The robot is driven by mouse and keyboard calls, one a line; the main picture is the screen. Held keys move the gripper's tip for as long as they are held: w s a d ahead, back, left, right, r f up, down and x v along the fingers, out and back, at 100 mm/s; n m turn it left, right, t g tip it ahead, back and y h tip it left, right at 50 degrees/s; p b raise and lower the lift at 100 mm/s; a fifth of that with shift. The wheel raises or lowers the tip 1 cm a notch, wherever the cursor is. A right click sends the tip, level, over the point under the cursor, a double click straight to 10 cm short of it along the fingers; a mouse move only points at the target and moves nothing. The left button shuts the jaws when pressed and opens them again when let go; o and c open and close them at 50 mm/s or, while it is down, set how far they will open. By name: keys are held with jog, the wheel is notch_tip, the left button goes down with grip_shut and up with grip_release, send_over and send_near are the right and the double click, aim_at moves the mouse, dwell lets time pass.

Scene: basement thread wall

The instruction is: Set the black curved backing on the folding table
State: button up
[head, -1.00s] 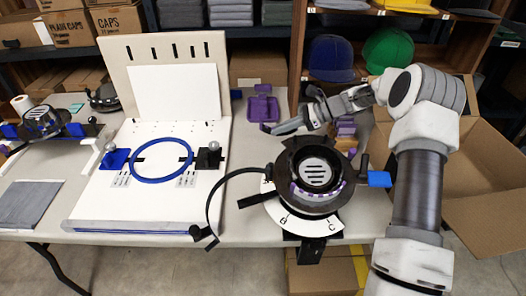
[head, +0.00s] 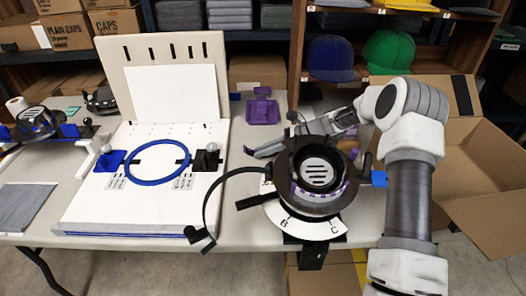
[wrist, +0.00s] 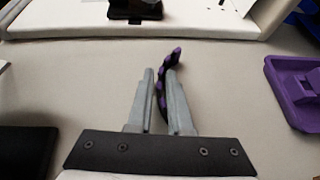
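My gripper (wrist: 163,98) is over the folding table (head: 62,160), which fills the wrist view as a pale surface (wrist: 85,80). Its two grey fingers are close together with a narrow black curved strip with purple spots, apparently the backing (wrist: 161,88), between them. The strip's far end bends above and right of the right fingertip. In the head view my gripper (head: 262,151) is behind and left of the round cap device, which hides part of it; the backing is not clear there. I cannot tell whether the backing touches the table.
The round cap device (head: 318,172) stands at the table's front edge with a curved black band to its left. A white board with a blue hoop (head: 158,162) lies left. A purple tray (head: 262,110) sits behind; it shows at right in the wrist view (wrist: 298,95). Bare tabletop lies between.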

jog(key=shift+o, duration=0.9)
jog(key=p+v, duration=0.3)
jog(key=v, duration=0.9)
jog(key=shift+r, duration=0.1)
